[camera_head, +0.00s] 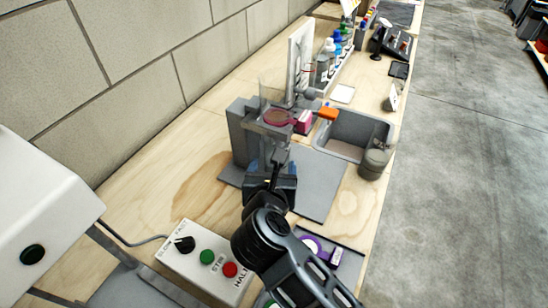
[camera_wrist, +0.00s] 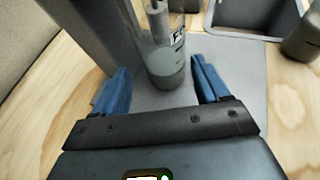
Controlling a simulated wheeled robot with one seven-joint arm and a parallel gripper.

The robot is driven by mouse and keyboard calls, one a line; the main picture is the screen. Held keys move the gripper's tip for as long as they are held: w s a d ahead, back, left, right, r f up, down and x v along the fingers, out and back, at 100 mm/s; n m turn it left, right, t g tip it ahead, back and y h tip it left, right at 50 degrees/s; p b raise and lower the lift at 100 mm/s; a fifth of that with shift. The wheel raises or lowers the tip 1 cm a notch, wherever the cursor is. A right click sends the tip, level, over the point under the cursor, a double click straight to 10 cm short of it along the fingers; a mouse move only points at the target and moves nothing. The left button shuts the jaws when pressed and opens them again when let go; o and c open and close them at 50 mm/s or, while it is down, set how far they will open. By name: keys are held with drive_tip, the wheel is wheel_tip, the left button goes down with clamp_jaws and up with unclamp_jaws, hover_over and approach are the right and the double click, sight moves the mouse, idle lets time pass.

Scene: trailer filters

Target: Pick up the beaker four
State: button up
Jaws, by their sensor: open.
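A clear glass beaker (camera_wrist: 166,68) with grey contents and dark markings stands upright on the grey mat in the wrist view. A thin stem from above reaches down at its mouth. My gripper (camera_wrist: 161,66) is open, with one blue finger on each side of the beaker. Gaps show between the fingers and the glass, so it is not gripped. In the head view my gripper (camera_head: 272,167) is low in front of the grey stand (camera_head: 242,132), and it largely hides the beaker. The number four cannot be read.
A clear vessel with pink contents (camera_head: 278,117) sits above on the stand. A grey sink (camera_head: 345,150) and a grey container (camera_head: 375,160) are to the right. A control box with buttons (camera_head: 205,262) is at front left. The grey mat (camera_head: 318,190) is bare right of my gripper.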

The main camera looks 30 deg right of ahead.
drive_tip(key=x, duration=0.6)
drive_tip(key=shift+d+f+p, duration=0.1)
drive_tip(key=shift+d+p, duration=0.2)
drive_tip(key=shift+c, duration=0.3)
drive_tip(key=c, duration=0.8)
